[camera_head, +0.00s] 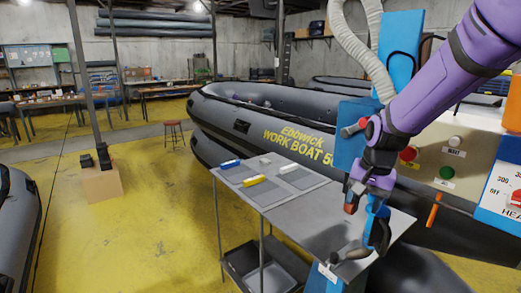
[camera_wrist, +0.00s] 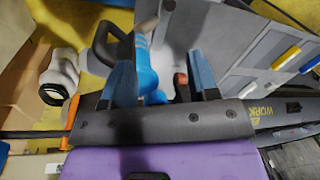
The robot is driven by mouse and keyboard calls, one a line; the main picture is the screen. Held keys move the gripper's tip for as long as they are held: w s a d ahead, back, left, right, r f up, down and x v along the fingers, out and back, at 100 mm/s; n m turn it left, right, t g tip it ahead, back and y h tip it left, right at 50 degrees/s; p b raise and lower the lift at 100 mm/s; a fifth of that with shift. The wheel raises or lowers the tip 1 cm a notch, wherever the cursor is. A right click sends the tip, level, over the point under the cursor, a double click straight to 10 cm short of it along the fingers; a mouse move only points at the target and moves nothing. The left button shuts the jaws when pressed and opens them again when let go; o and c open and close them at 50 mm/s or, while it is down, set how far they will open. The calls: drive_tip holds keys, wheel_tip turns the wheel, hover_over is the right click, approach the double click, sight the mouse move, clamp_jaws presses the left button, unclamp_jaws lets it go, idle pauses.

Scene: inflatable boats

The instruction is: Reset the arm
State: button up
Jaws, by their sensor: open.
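My purple arm reaches down from the upper right in the head view. My gripper (camera_head: 364,207) is low over the right end of the grey metal table (camera_head: 310,217). In the wrist view its two blue-grey fingers (camera_wrist: 161,72) stand apart. A blue tool with a dark looped handle (camera_wrist: 108,45) shows beyond and between the fingers. In the head view this tool (camera_head: 380,236) is just below the gripper, at the table's right end. I cannot tell whether a finger touches it. An orange-tipped part (camera_wrist: 181,80) shows near the right finger.
Blue (camera_head: 230,164), yellow (camera_head: 253,181) and white (camera_head: 289,168) pieces lie on the table's left part. A grey inflatable boat (camera_head: 330,130) stands behind. A panel with buttons (camera_head: 448,158) and a heater box (camera_head: 503,190) are at right.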

drive_tip(key=s+d+r+n+t, duration=0.1)
drive_tip(key=s+r, duration=0.3)
drive_tip(key=s, duration=0.4)
drive_tip(key=s+d+r+n+t, duration=0.1)
drive_tip(key=s+d+r+n, duration=0.1)
drive_tip(key=s+r, duration=0.3)
drive_tip(key=s+d+r+n+t+h, duration=0.1)
drive_tip(key=s+r, duration=0.4)
drive_tip(key=s, duration=0.6)
drive_tip(key=shift+s+d+n+t, duration=0.4)
drive_tip(key=shift+d+n+t, duration=0.15)
drive_tip(key=shift+n, duration=0.45)
